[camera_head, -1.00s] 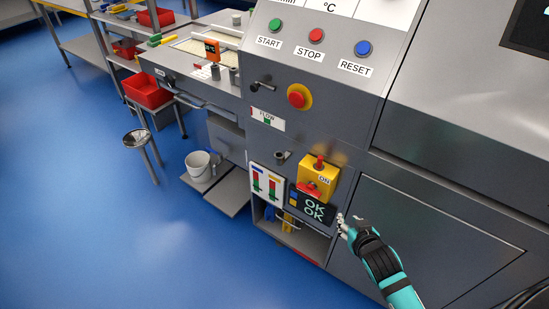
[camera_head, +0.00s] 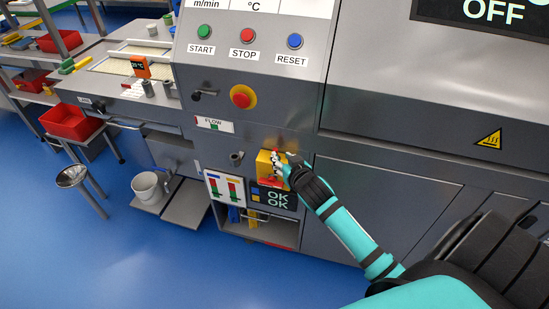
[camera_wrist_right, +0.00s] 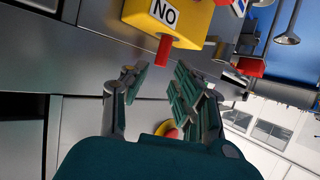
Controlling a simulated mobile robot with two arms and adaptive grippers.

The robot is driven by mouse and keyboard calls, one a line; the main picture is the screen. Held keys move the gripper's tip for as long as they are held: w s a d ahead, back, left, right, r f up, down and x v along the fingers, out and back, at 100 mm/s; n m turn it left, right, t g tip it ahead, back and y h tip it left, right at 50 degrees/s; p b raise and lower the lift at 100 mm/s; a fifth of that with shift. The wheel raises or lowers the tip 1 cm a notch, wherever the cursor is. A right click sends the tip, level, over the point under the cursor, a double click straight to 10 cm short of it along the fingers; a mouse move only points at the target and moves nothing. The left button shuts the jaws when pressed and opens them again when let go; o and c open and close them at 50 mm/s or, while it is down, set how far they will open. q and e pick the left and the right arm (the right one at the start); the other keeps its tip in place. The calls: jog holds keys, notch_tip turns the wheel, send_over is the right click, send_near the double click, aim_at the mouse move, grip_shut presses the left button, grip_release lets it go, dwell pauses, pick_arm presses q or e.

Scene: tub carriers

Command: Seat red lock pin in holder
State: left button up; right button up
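The red lock pin (camera_wrist_right: 163,50) sticks out of the top of the yellow switch box (camera_wrist_right: 185,18), which appears upside down in the right wrist view. In the head view the yellow box (camera_head: 264,161) is on the machine front, partly hidden by my right gripper (camera_head: 280,164). In the right wrist view my right gripper (camera_wrist_right: 163,88) is open and empty. Its fingertips are close to the pin's free end, with no clear contact. A small grey cup-like fitting (camera_head: 236,157), possibly the holder, is on the panel left of the box. My left gripper is not in view.
A dark OK display (camera_head: 273,197) and a white gauge panel (camera_head: 226,188) are below the box. The emergency stop (camera_head: 241,97) and a black-knobbed lever (camera_head: 199,95) are above. A white bucket (camera_head: 148,187) stands at the left. Blue floor in front is clear.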

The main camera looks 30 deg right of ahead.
jog(key=shift+p+x, duration=0.4)
jog(key=shift+x, duration=2.75)
jog(key=shift+a, duration=0.15)
grip_shut()
